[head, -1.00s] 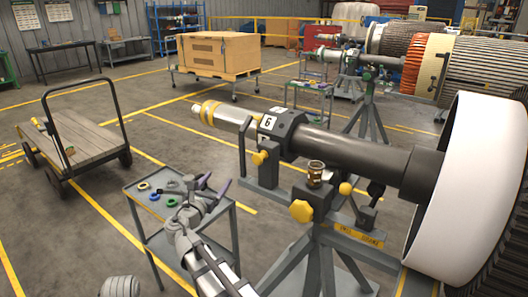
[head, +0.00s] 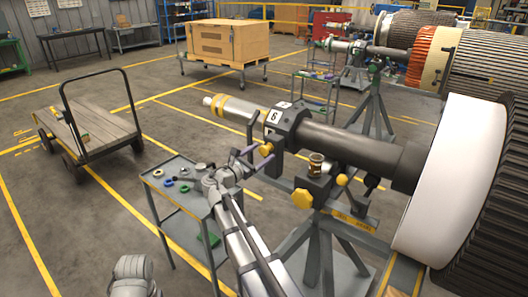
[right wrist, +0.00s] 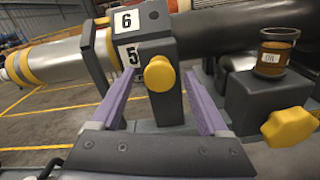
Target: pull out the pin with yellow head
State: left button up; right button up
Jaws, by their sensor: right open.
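The pin with a yellow head (head: 265,150) sits in the dark block on the rotor stand, under the number 6 plate. In the right wrist view its yellow head (right wrist: 159,74) faces me in the middle, below the number 5. My right gripper (head: 262,156) is open, with its purple fingers on either side of the yellow head. In the right wrist view there are gaps between the fingers and the head, and nothing is gripped. The pin's shaft is hidden in the block. My left gripper is not in view.
A larger yellow knob (head: 302,198) and a small labelled brown jar (head: 316,165) are right of the pin. The dark rotor shaft (head: 345,145) runs above the stand. A grey cart (head: 190,190) with colored rings stands at left.

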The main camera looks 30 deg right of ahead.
jog(key=shift+x, duration=1.1)
grip_shut()
dwell(0.7)
